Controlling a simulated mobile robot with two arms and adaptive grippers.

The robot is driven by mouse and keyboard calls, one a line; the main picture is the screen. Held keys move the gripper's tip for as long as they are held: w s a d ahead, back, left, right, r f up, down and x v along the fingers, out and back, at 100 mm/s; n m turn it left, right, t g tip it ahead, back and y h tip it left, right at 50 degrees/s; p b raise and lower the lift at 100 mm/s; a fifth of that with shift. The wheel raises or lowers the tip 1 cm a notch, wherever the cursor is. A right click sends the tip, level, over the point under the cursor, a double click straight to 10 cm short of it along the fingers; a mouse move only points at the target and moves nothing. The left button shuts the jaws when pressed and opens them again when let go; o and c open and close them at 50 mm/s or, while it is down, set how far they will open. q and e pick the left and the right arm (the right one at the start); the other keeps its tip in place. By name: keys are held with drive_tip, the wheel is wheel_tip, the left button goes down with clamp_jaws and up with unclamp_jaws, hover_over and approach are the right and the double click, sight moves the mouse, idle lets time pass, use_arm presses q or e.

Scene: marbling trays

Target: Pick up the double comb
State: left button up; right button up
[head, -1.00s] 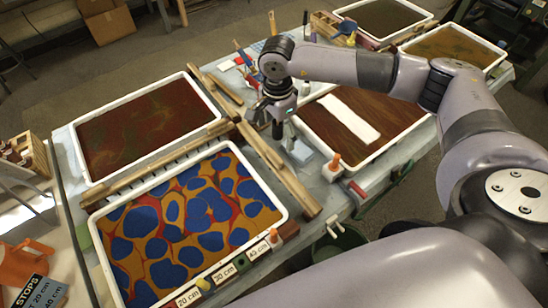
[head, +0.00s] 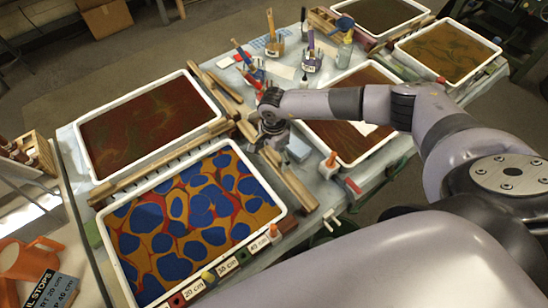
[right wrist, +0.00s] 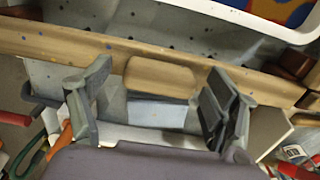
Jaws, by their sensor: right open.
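My right gripper (head: 270,140) is over the strip between the trays, beside the long wooden bars. In the right wrist view the gripper (right wrist: 160,78) is open, its dark fingers apart on either side of a short tan wooden block (right wrist: 160,74). A pale blue-grey piece (right wrist: 157,113) shows just below that block. I cannot tell for sure whether this block is part of the double comb. A long wooden bar (right wrist: 60,44) runs behind it, and long bars (head: 290,180) also show in the head view. My left gripper is not in view.
A blue-and-orange marbled tray (head: 285,208) is in front, a dark red tray (head: 82,150) behind it at left. A striped tray (head: 345,162) lies right, partly under my arm. Brushes in a holder (head: 312,62) and a bottle (head: 345,50) stand farther back.

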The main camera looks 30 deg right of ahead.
drive_tip(key=c, duration=1.1)
drive_tip(key=shift+r, duration=0.15)
